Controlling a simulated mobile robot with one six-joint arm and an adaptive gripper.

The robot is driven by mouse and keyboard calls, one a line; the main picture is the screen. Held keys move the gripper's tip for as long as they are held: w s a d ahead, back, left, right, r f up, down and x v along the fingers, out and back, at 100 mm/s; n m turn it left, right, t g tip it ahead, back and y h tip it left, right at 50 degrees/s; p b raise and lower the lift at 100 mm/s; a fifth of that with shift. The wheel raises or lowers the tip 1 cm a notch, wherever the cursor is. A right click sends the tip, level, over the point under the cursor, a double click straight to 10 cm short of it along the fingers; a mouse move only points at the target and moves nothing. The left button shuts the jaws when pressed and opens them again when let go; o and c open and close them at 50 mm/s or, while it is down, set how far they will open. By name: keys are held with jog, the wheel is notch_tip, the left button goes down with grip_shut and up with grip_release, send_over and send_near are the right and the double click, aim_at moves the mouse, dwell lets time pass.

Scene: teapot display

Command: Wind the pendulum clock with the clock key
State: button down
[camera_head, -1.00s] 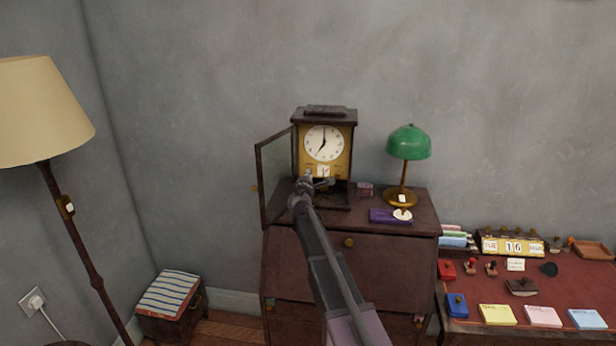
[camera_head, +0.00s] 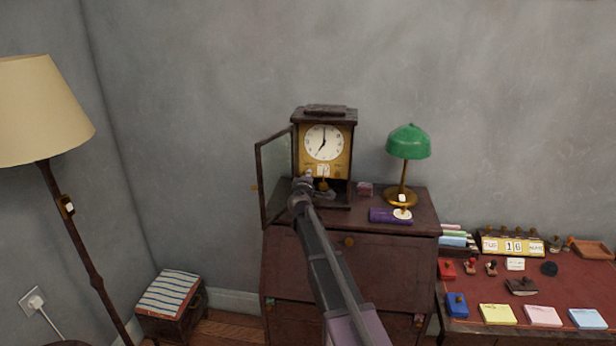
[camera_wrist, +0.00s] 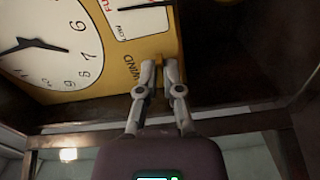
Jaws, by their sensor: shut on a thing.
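The pendulum clock (camera_head: 340,140) stands on the cabinet with its glass door (camera_head: 276,180) swung open to the left. Its white dial (camera_head: 323,142) reads about seven. A small white gauge (camera_head: 323,170) sits below the dial; in the wrist view the gauge (camera_wrist: 128,18) shows a dark needle and a "LOW" mark. The pendulum bob (camera_head: 323,185) hangs below. My gripper (camera_head: 303,184) is at the lower left of the clock face. In the wrist view my gripper (camera_wrist: 159,68) is shut beside the "WIND" lettering, fingertips at the yellow plate. The clock key is hidden between the fingers.
The open door is close to my gripper's left. A red-topped desk (camera_head: 590,270) is at the right.

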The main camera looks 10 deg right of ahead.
jog(key=c, duration=0.8)
grip_release()
jog(key=v, duration=1.2)
